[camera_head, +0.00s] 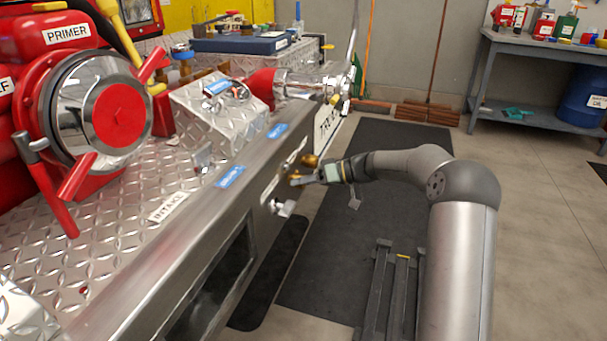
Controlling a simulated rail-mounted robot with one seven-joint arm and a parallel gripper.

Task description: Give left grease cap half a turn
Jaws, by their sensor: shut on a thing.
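Two small brass grease caps show on the front face of the steel bumper (170,265). The nearer, left cap (294,177) is mostly hidden at the tips of my gripper (303,180). The farther cap (310,160) is free, just above and to the right of my fingers. My gripper reaches in from the right, nearly level, and is shut on the left cap. The angle of the cap cannot be told at this size.
A silver fitting (283,208) sticks out of the bumper just below my gripper. A dark mat (350,225) covers the floor, with a dark metal frame (385,290) on it. A workbench (540,50) stands at the back right. The floor at right is clear.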

